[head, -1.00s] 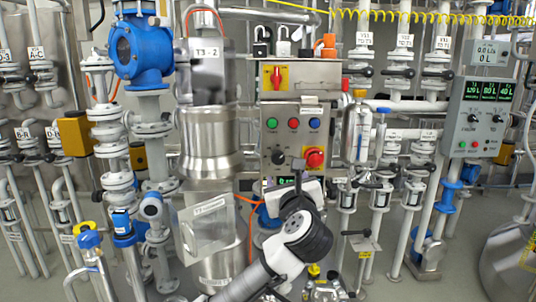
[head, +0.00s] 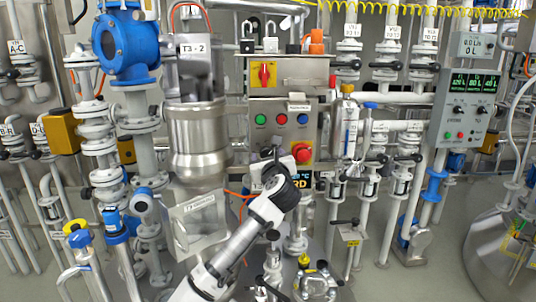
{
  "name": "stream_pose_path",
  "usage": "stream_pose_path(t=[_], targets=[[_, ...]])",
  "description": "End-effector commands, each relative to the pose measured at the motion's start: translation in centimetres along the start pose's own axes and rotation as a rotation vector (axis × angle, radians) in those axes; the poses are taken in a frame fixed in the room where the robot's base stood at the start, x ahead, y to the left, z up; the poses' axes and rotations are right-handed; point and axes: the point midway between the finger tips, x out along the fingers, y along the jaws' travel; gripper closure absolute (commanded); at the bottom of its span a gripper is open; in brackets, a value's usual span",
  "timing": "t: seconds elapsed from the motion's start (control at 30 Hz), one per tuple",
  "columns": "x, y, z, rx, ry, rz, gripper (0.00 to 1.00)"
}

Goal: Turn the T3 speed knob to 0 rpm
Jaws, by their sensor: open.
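The steel control box (head: 284,105) stands right of the T3-2 vessel (head: 197,135). Its front carries a green, a red and a blue button in a row. Below them is a red emergency stop (head: 303,153). The dark speed knob (head: 265,153) is at the lower left of this panel, now largely covered by my gripper. My gripper (head: 274,160) is open at the knob's place, in front of the panel. Its fingertips are small and partly hidden by the wrist, so I cannot tell whether they touch the knob. The display (head: 301,184) below is partly covered by my arm.
A red and yellow switch (head: 264,74) sits on the upper box. Pipes and valves crowd both sides. A grey meter box (head: 468,108) stands at right. Some floor is free at lower right.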

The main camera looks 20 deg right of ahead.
Motion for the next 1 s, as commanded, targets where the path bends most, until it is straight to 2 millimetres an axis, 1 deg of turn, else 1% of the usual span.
stream_pose_path(t=[0.1,0.33,0.67,0.7,1.0], targets=[[0.36,0.01,0.03,0.000,-0.001,0.000,0.42],[0.37,0.01,0.01,0.000,-0.001,0.000,0.42],[0.35,0.02,0.00,0.000,0.000,0.000,0.85],[0.35,0.02,0.00,-0.001,0.000,0.000,0.86],[0.35,0.03,-0.03,-0.051,0.005,0.001,0.86]])
